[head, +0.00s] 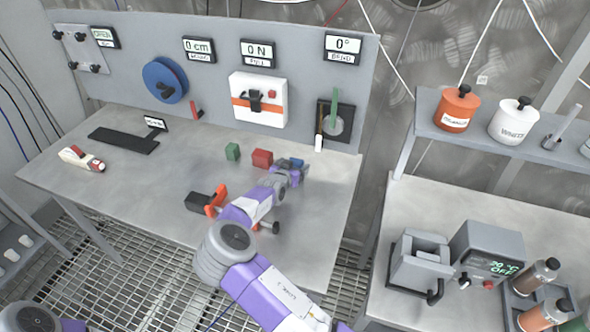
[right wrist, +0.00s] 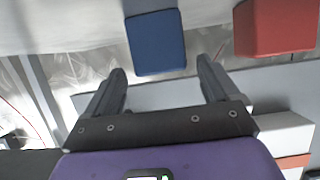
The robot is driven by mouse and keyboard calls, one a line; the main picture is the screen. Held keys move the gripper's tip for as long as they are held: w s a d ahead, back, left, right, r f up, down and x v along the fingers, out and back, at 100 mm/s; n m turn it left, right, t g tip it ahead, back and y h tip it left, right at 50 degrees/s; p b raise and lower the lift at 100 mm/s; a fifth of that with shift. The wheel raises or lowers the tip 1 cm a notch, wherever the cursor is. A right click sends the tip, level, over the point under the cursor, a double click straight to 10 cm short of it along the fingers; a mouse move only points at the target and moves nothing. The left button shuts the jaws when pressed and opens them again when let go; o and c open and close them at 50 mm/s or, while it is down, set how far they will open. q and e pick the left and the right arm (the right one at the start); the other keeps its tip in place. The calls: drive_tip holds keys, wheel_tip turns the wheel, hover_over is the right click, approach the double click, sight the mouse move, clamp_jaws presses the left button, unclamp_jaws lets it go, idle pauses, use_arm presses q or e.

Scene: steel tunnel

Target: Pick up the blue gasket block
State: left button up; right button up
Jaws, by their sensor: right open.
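The blue gasket block (head: 297,162) sits on the grey workbench (head: 150,185), partly hidden behind my right gripper (head: 291,172) in the head view. In the right wrist view the blue block (right wrist: 155,42) lies just beyond the open fingertips (right wrist: 161,68), roughly in line with the gap between them. The right gripper is open and empty, and no finger is seen touching the block. My left gripper is not in view.
A red block (head: 262,158) stands beside the blue one and also shows in the right wrist view (right wrist: 275,28). A green block (head: 232,151) is farther left. An orange and black tool (head: 208,201) lies near my right forearm. The upright panel (head: 215,60) borders the bench's back.

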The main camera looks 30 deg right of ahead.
drive_tip(key=shift+x, duration=1.4)
drive_tip(key=shift+a, duration=0.1)
drive_tip(key=shift+c, duration=0.3)
drive_tip(key=c, duration=1.1)
